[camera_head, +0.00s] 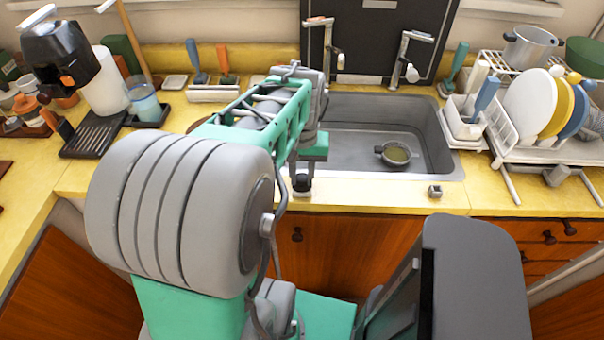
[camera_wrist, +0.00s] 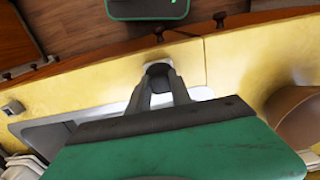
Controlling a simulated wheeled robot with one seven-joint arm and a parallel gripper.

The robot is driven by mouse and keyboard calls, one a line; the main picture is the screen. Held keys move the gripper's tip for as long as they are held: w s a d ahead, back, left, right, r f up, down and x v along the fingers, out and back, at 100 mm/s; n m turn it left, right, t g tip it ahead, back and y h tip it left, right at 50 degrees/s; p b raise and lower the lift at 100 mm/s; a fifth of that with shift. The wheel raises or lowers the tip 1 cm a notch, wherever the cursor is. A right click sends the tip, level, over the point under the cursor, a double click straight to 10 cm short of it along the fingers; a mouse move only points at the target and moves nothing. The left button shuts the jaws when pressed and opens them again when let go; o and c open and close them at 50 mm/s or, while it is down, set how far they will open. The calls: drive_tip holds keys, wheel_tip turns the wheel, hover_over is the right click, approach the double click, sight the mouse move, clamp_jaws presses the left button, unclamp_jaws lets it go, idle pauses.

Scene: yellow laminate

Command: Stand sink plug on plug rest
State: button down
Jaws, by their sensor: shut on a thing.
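My gripper (camera_head: 302,183) is low over the front counter strip, by the sink's front left corner. In the wrist view my gripper (camera_wrist: 160,92) points down with its fingers shut on a small dark round sink plug (camera_wrist: 158,70). A pale flat piece, perhaps the plug rest (camera_wrist: 190,55), shows around and behind the plug on the yellow counter. I cannot tell whether the plug touches it. In the head view my fingers hide most of the plug.
The steel sink (camera_head: 345,170) holds a small round strainer-like cup (camera_head: 397,153). A small grey block (camera_head: 435,192) sits on the front strip to the right. A brown rounded vessel (camera_wrist: 298,115) stands near my gripper in the wrist view. A dish rack (camera_head: 545,152) stands right.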

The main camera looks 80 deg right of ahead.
sight(302, 178)
drive_tip(key=c, duration=1.1)
unclamp_jaws()
drive_tip(key=shift+c, duration=0.5)
wheel_tip(302, 178, up, 9)
drive_tip(key=p, duration=0.6)
drive_tip(key=shift+p, duration=0.35)
